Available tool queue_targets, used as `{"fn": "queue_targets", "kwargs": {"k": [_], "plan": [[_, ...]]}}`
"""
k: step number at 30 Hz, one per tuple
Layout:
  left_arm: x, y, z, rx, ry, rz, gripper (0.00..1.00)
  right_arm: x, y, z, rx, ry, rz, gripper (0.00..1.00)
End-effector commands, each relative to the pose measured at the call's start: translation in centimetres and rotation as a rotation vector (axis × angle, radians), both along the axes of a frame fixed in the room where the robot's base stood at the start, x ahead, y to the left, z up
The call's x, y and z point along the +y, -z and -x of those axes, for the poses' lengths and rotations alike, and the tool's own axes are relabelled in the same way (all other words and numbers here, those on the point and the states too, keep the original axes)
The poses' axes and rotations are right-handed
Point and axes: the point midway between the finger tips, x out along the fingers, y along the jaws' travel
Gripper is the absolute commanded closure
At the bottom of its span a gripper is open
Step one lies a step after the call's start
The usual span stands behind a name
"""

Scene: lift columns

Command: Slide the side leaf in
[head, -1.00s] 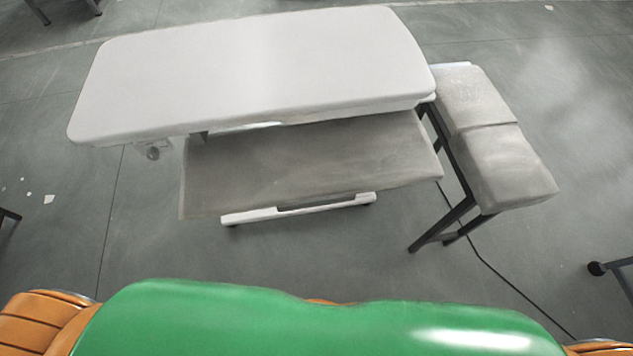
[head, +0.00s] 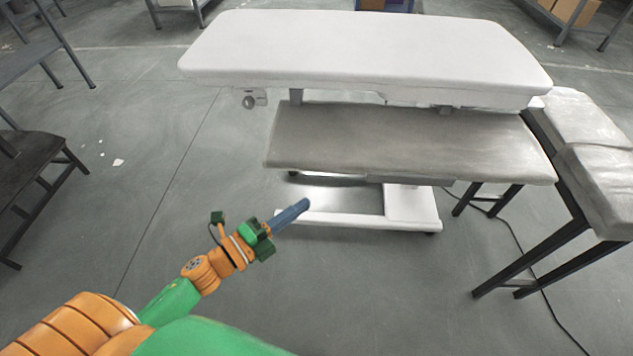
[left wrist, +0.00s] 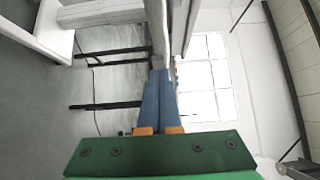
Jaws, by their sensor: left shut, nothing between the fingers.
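The grey side leaf (head: 400,145) sticks out toward me, below the white table top (head: 365,50). The top stands on a white foot frame (head: 410,208). My left gripper (head: 303,206) is shut and empty, in front of the leaf and lower in the picture, pointing right and away. In the left wrist view its blue fingers (left wrist: 159,98) lie together, pointing at a pale slab edge seen end on; I cannot tell whether they touch it. My right gripper is in neither view.
A padded grey bench (head: 590,150) on dark legs stands close to the leaf's right end. A black cable (head: 515,240) lies on the floor.

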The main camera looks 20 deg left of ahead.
Motion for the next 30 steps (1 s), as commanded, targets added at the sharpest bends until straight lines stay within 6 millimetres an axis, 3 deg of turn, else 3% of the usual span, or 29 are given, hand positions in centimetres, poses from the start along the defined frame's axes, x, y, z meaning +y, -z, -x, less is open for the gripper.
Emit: {"fn": "queue_targets", "kwargs": {"k": [9, 15, 30], "plan": [[-3.1, -0.1, -6.1, -0.002, -0.002, 0.001, 1.00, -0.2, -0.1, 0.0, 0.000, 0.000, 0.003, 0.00], [-2.2, 0.1, -8.7, 0.002, -0.002, 0.002, 1.00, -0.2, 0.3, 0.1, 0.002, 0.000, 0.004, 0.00], [-1.9, 0.1, -9.4, 0.003, -0.003, 0.004, 1.00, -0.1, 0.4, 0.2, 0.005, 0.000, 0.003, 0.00]]}}
